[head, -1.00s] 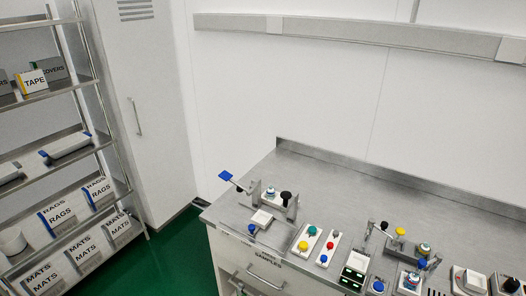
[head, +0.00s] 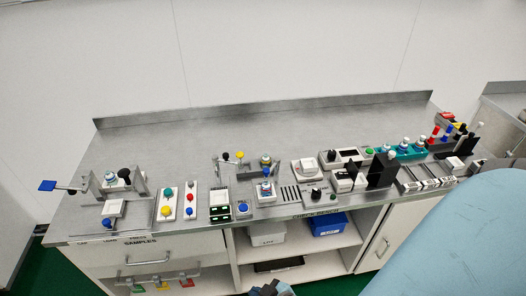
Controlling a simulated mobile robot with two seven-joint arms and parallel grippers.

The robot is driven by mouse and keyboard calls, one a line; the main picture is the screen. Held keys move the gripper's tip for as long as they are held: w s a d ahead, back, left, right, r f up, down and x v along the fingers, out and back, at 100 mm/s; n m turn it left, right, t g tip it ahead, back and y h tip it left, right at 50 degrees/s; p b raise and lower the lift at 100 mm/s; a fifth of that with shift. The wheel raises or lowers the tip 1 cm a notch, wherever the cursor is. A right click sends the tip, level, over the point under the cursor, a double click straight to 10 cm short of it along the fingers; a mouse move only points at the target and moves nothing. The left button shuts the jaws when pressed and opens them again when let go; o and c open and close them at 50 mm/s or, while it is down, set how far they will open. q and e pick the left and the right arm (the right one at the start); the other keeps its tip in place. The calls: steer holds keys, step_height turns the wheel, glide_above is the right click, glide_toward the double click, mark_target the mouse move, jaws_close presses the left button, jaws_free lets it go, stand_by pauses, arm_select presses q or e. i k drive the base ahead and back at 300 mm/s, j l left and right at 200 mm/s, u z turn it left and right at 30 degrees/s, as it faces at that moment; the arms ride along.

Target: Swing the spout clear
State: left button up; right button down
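A red, white and blue piece (head: 265,189) sits on a base in front. Which of these parts is the spout is too small to tell. Neither gripper can be made out; a dark shape (head: 270,288) is cut off at the bottom edge and I cannot tell what it is.
The steel bench (head: 290,117) is clear along its back. A large light-blue shape (head: 455,240) covers the lower right.

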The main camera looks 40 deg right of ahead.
mark_target(266, 172)
steer(key=z, duration=1.3)
steer(key=i+l+z, duration=0.15)
steer(key=z, duration=0.25)
steer(key=i+l+z, duration=0.15)
steer(key=z, duration=0.25)
